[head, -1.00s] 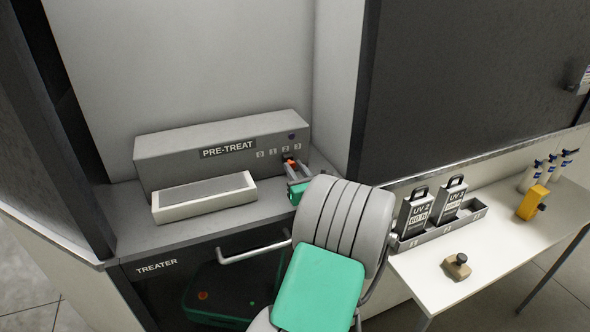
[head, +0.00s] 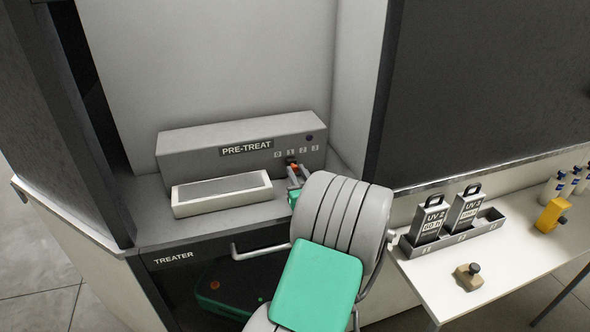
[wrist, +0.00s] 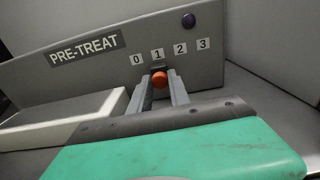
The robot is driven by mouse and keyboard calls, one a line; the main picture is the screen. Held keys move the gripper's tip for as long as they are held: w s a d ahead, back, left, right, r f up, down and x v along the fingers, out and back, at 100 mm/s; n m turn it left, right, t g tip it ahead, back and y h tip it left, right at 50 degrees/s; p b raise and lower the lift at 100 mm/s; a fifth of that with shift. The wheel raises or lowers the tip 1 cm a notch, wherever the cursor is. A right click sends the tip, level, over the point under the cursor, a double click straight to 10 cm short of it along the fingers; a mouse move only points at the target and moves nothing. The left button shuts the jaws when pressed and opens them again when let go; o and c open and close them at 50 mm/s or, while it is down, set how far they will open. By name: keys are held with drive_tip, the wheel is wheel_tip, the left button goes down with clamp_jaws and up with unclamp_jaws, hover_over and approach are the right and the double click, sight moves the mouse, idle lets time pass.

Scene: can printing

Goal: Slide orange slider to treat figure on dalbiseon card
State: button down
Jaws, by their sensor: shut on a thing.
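The orange slider (wrist: 159,79) is a round knob on the front of the grey PRE-TREAT box (wrist: 100,75). It also shows small in the head view (head: 294,166). It stands under the figure 1 in a row marked 0, 1, 2, 3. My gripper (wrist: 160,88) has its two grey fingers on either side of the knob, shut on it. In the head view my arm covers part of the gripper. I cannot make out a card named dalbiseon in these views.
A white-rimmed tray (head: 262,192) stands in front of the box, left of my gripper. A dark blue button (wrist: 188,20) is above the figures. At right, a white table (head: 510,263) carries UV 2 and UV 3 packs (head: 430,222), a stamp (head: 468,276) and a yellow thing (head: 552,214).

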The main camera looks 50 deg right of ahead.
drive_tip(key=shift+s+d+f, duration=0.1)
drive_tip(key=shift+s+d, duration=0.05)
drive_tip(key=c, duration=1.2)
unclamp_jaws()
drive_tip(key=shift+c, duration=0.2)
drive_tip(key=b+v, duration=0.2)
drive_tip(key=v, duration=0.5)
drive_tip(key=shift+s+a, duration=0.3)
